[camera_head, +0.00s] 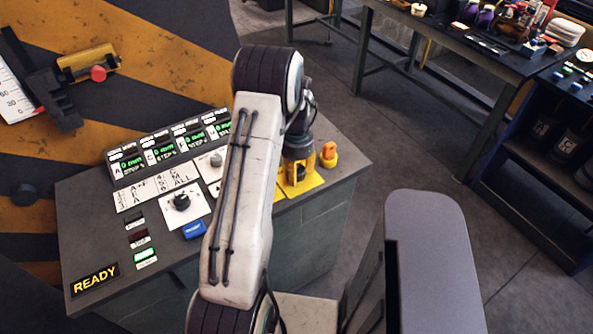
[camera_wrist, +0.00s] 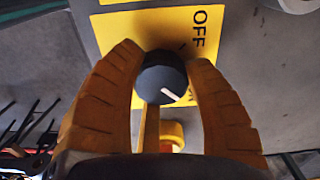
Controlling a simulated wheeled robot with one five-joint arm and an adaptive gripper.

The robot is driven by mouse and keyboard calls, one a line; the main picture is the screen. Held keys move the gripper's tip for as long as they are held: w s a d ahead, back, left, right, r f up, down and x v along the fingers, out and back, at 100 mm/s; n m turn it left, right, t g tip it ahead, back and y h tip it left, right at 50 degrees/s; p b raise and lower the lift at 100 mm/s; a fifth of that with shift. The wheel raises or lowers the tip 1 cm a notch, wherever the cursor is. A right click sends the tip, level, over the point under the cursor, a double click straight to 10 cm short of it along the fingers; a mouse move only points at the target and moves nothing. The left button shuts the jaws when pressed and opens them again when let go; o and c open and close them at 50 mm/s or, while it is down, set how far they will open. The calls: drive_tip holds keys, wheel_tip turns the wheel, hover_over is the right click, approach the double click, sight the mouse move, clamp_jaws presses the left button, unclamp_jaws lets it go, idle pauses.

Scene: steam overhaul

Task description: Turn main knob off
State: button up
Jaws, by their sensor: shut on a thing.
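The main knob (camera_wrist: 160,76) is a dark round knob with a white pointer line, on a yellow plate (camera_wrist: 125,32) marked OFF. In the wrist view the pointer aims down and slightly right, while the OFF label sits above and right of the knob. My gripper (camera_wrist: 166,66) has its two orange fingers around the knob, one on each side, shut on it. In the head view my gripper (camera_head: 298,176) is over the yellow plate (camera_head: 311,183) at the console's right side, and mostly hides the knob there.
The grey console (camera_head: 90,215) also carries another dark knob (camera_head: 181,201), a blue part (camera_head: 194,230), green-lit displays (camera_head: 165,150) and a READY sign (camera_head: 95,281). An orange fitting (camera_head: 328,154) stands close beside my gripper. Workbenches (camera_head: 450,45) stand at the back right, with open floor between.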

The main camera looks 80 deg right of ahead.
drive_tip(key=shift+a+f, duration=0.1)
drive_tip(key=shift+c, duration=1.1)
drive_tip(key=shift+f+n+b, duration=0.1)
drive_tip(key=shift+n+b, duration=0.65)
drive_tip(key=shift+n, duration=0.15)
drive_tip(key=n+b, duration=0.2)
drive_tip(key=n, duration=0.1)
drive_tip(key=shift+a+f+n, duration=0.1)
drive_tip(key=shift+n, duration=0.2)
drive_tip(key=n+b, duration=0.1)
drive_tip(key=n, duration=0.2)
drive_tip(key=shift+n, duration=0.3)
drive_tip(key=n+b, duration=0.2)
drive_tip(key=n, duration=0.2)
drive_tip(key=shift+s+n+b, duration=0.1)
drive_tip(key=shift+n+b, duration=0.3)
drive_tip(key=shift+n, duration=2)
